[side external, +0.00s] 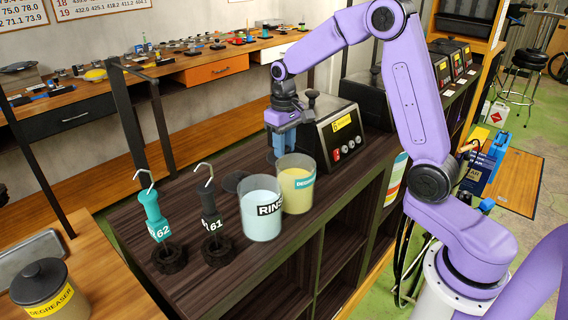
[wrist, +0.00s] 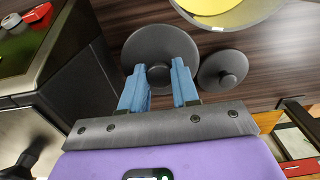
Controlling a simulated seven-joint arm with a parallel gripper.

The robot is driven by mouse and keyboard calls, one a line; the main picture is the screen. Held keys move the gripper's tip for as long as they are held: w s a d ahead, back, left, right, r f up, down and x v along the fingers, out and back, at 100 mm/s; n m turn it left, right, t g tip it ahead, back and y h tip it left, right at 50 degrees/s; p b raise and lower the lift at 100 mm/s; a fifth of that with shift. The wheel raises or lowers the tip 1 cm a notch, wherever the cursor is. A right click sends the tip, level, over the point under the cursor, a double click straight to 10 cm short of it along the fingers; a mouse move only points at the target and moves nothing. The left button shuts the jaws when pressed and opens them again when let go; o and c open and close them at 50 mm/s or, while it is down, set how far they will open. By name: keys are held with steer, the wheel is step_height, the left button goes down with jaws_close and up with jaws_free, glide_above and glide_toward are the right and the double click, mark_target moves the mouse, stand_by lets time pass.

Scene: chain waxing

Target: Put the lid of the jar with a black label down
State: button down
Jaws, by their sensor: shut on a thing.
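My gripper (side external: 283,145) points down behind the two open jars in the side view. In the wrist view my gripper (wrist: 159,74) has its blue fingers shut on the knob of a round dark grey lid (wrist: 158,38). This lid looks larger than the other lid, so nearer the camera; its height above the bench is unclear. The other dark lid (wrist: 222,68) lies flat on the bench and also shows in the side view (side external: 235,182). The jar with "RINS" lettering (side external: 262,222) is open with pale blue contents. The yellow-filled jar (side external: 296,195) has a teal label.
A box machine (side external: 338,135) stands close behind my gripper. A lidded degreaser jar (side external: 45,290) stands on the left table. Bench around the loose lid is partly clear.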

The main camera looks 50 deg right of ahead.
steer(key=shift+f, duration=2.9)
steer(key=shift+f, duration=0.1)
steer(key=c, duration=0.8)
jaws_free()
steer(key=shift+c, duration=0.2)
